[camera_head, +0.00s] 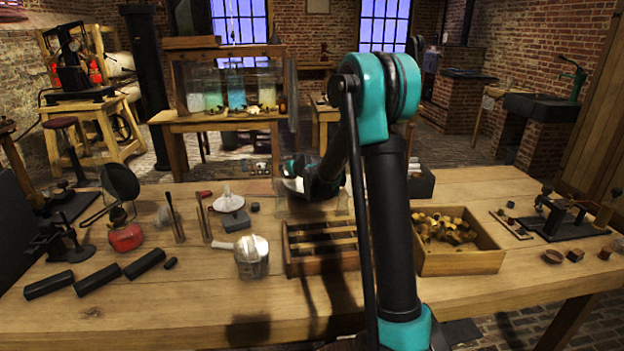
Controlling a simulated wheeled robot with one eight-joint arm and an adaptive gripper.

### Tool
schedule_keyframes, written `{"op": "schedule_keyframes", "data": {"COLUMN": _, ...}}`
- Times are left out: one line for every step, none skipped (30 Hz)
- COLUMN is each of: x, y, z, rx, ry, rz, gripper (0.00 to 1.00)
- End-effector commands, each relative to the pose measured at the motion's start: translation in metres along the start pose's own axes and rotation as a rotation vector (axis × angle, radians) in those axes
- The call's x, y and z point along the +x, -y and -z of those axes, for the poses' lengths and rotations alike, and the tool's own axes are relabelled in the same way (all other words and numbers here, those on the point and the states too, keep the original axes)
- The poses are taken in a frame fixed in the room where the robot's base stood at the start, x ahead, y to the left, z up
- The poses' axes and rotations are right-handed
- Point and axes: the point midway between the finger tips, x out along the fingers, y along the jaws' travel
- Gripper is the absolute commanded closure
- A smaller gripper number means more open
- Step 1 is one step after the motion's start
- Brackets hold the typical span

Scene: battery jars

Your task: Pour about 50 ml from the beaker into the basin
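My gripper (298,172) is at the far middle of the workbench, partly hidden by my own arm. A pale, clear glass vessel, perhaps the beaker (291,184), shows right at its fingers. I cannot tell whether they are closed on it, nor how far it is tilted. Just below is a low clear glass container, likely the basin (311,211), standing on the bench behind a slotted wooden rack. The gripper and vessel overlap its top in this view. The liquid level in either is too small to make out.
The wooden rack (319,263) stands in front, beside a grey vessel with a white top and handle (250,260). A crate of corks (459,262) is to the right. A red-based burner (126,237) and black bars (98,279) lie left.

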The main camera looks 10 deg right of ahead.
Motion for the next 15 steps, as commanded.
{"op": "schedule_keyframes", "data": {"x": -0.0006, "y": 0.0012, "z": -0.0003, "rx": 0.000, "ry": -0.001, "rz": 0.000, "gripper": 0.88}}
{"op": "schedule_keyframes", "data": {"x": -0.0007, "y": 0.0015, "z": -0.0004, "rx": 0.000, "ry": -0.001, "rz": 0.000, "gripper": 0.88}}
{"op": "schedule_keyframes", "data": {"x": -0.0007, "y": 0.0016, "z": -0.0004, "rx": 0.000, "ry": -0.001, "rz": 0.000, "gripper": 0.88}}
{"op": "schedule_keyframes", "data": {"x": -0.0007, "y": 0.0015, "z": -0.0004, "rx": 0.000, "ry": -0.001, "rz": 0.000, "gripper": 0.88}}
{"op": "schedule_keyframes", "data": {"x": -0.0007, "y": 0.0014, "z": -0.0004, "rx": 0.000, "ry": -0.001, "rz": 0.000, "gripper": 0.88}}
{"op": "schedule_keyframes", "data": {"x": -0.0006, "y": 0.0014, "z": -0.0004, "rx": 0.000, "ry": -0.001, "rz": 0.000, "gripper": 0.88}}
{"op": "schedule_keyframes", "data": {"x": -0.0006, "y": 0.0013, "z": -0.0004, "rx": 0.000, "ry": -0.001, "rz": 0.000, "gripper": 0.88}}
{"op": "schedule_keyframes", "data": {"x": -0.0007, "y": 0.0010, "z": -0.0005, "rx": 0.000, "ry": -0.001, "rz": 0.000, "gripper": 0.88}}
{"op": "schedule_keyframes", "data": {"x": -0.0004, "y": 0.0008, "z": -0.0008, "rx": 0.002, "ry": 0.000, "rz": 0.001, "gripper": 0.88}}
{"op": "schedule_keyframes", "data": {"x": -0.0002, "y": 0.0003, "z": -0.0012, "rx": 0.005, "ry": 0.001, "rz": 0.002, "gripper": 0.88}}
{"op": "schedule_keyframes", "data": {"x": 0.0001, "y": -0.0002, "z": -0.0019, "rx": 0.009, "ry": 0.003, "rz": 0.003, "gripper": 0.88}}
{"op": "schedule_keyframes", "data": {"x": 0.0007, "y": -0.0007, "z": -0.0029, "rx": 0.015, "ry": 0.006, "rz": 0.006, "gripper": 0.88}}
{"op": "schedule_keyframes", "data": {"x": 0.0012, "y": -0.0012, "z": -0.0038, "rx": 0.022, "ry": 0.008, "rz": 0.008, "gripper": 0.88}}
{"op": "schedule_keyframes", "data": {"x": 0.0017, "y": -0.0018, "z": -0.0048, "rx": 0.029, "ry": 0.010, "rz": 0.011, "gripper": 0.88}}
{"op": "schedule_keyframes", "data": {"x": 0.0027, "y": -0.0025, "z": -0.0062, "rx": 0.039, "ry": 0.014, "rz": 0.015, "gripper": 0.88}}
